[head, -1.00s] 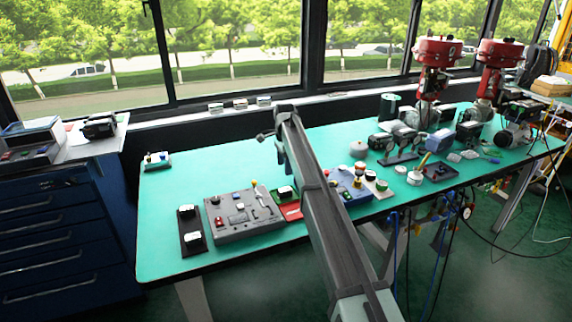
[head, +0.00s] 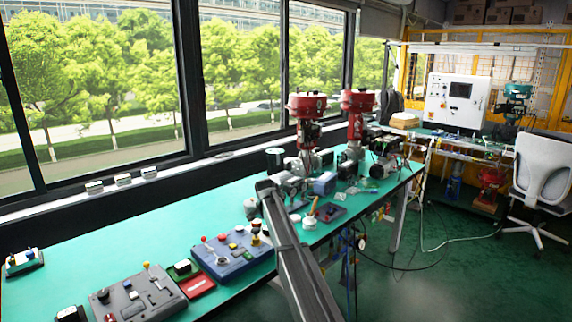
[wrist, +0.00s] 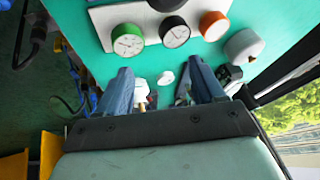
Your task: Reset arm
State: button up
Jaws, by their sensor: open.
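My gripper (wrist: 160,82) shows in the wrist view with its two blue fingers apart and nothing held between them. It is over the green bench top (wrist: 88,28). A brass-and-white fitting (wrist: 140,92) and a small white disc (wrist: 166,77) show between or beyond the fingers. In the head view my arm reaches from the bottom edge over the green bench (head: 130,235). I cannot make out the gripper there.
A pale plate carries a green-rimmed gauge (wrist: 127,41), a black gauge (wrist: 174,32) and an orange gauge (wrist: 213,26). Red-topped valves (head: 307,104) stand at the back. A blue control box (head: 232,256) and a grey one (head: 138,297) lie in front. A chair (head: 545,170) stands right.

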jog(key=s+d+f+n+h, duration=0.1)
jog(key=s+d+f, duration=0.1)
jog(key=d+f, duration=0.35)
jog(key=s+d+f+n, duration=0.1)
jog(key=s+d+f, duration=0.15)
jog(key=d, duration=0.65)
jog(key=s+d+f+n+h, duration=0.1)
jog(key=d+f, duration=0.3)
jog(key=d, duration=0.3)
jog(key=s+d+f+n+g, duration=0.1)
jog(key=s+d+f+g, duration=0.15)
jog(key=s+f, duration=1.35)
jog(key=s+f+n+g+y, duration=0.1)
jog(key=s+f+g, duration=0.1)
jog(key=s+f, duration=0.8)
jog(key=s+f+g, duration=0.3)
jog(key=s+f, duration=0.4)
jog(key=s, duration=0.7)
jog(key=s+f+n+g+y, duration=0.1)
jog(key=s+f+g, duration=0.1)
jog(key=s, duration=1.4)
jog(key=s+f+g, duration=0.1)
jog(key=s+g, duration=0.2)
jog(key=s, duration=1.3)
jog(key=shift+a+f+n+y, duration=0.35)
jog(key=shift+f+n+y, duration=0.05)
